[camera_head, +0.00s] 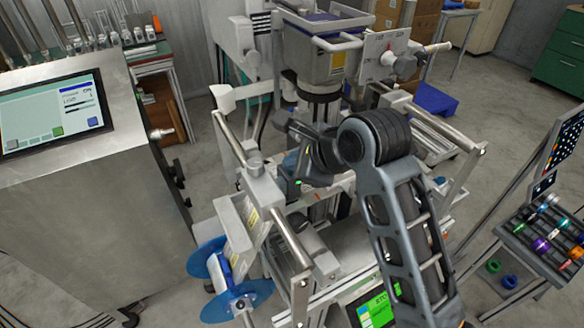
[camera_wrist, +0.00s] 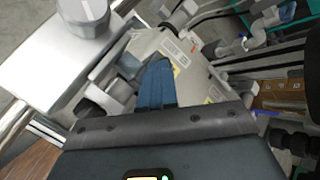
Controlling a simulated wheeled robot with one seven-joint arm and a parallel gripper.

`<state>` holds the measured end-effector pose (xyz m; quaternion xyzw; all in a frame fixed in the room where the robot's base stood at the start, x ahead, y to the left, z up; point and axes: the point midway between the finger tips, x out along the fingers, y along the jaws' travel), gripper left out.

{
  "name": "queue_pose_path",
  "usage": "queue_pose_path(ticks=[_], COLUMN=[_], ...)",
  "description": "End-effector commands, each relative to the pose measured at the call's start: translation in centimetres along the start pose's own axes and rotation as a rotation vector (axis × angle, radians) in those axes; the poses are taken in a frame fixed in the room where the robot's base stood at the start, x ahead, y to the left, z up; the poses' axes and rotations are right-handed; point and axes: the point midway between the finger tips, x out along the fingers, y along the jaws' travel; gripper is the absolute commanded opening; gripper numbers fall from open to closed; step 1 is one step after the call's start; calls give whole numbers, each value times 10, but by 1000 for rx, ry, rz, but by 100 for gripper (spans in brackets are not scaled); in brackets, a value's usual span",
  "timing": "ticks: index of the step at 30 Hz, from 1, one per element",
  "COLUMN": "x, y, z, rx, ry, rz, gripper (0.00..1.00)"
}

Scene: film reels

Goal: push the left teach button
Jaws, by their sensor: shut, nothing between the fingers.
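I cannot pick out a left teach button in either view. The labelling machine (camera_head: 240,215) stands in the middle of the head view, with grey plates, rails and a blue reel disc. My gripper shows in the wrist view (camera_wrist: 159,72) as dark blue fingers, shut with nothing between them. They point at a light grey plate (camera_wrist: 190,60) with small yellow and orange labels. Whether the fingertips touch it I cannot tell. A grey round knob (camera_wrist: 86,14) is at the upper left there. In the head view my arm hides part of the machine, and the fingertips are unclear.
A steel cabinet with a touch screen (camera_head: 55,112) stands at the left. A green-lit screen (camera_head: 375,308) is low at the front, partly behind my arm. A rack of coloured rolls (camera_head: 545,245) stands at the right. Metal rails (camera_head: 290,240) surround the gripper area.

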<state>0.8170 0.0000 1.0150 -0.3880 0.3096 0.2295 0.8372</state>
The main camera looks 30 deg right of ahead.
Motion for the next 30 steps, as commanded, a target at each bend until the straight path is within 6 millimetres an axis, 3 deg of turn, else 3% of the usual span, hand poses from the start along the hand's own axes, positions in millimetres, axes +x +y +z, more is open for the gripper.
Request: queue_pose_path(ticks=[30], x=[-12], y=[-8], z=[8], rx=[0], ry=[1], rz=[1], gripper=[0])
